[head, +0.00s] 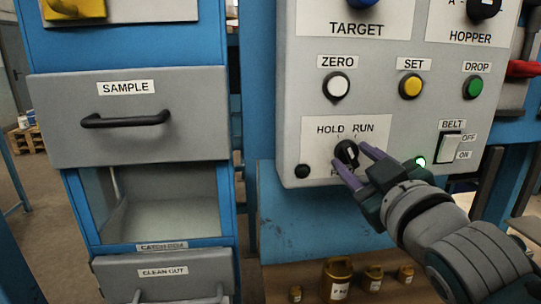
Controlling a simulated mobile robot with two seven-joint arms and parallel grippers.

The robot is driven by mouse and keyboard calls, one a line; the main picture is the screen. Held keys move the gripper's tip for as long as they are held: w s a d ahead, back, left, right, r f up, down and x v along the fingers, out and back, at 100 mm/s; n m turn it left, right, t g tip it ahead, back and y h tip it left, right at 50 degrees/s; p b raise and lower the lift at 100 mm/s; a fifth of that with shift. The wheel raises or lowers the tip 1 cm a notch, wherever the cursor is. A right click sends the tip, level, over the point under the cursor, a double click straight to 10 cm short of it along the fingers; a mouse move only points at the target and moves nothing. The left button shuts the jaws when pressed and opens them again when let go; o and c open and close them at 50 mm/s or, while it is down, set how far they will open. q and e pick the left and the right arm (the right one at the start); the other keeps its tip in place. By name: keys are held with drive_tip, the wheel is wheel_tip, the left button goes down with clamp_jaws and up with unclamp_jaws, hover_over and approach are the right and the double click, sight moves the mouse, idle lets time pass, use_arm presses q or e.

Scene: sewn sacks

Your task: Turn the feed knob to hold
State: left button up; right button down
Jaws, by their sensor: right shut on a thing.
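The feed knob (345,150) is a small black knob with a white mark on a white plate low on the grey control panel. HOLD is printed above it to the left and RUN above it to the right. The label below is mostly covered by my gripper. My right gripper (350,155) reaches in from the lower right, its two purple fingers on either side of the knob and shut on it. The white mark is small, and I cannot tell exactly which word it points at. My left gripper is not in view.
Above the knob are the white ZERO (337,85), yellow SET (410,86) and green DROP (474,87) buttons. A SAMPLE drawer (190,115) stands left. Brass weights (338,278) sit below.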

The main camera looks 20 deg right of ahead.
drive_tip(key=shift+c, duration=1.8)
unclamp_jaws()
drive_tip(key=b+v, duration=0.1)
drive_tip(key=v, duration=0.9)
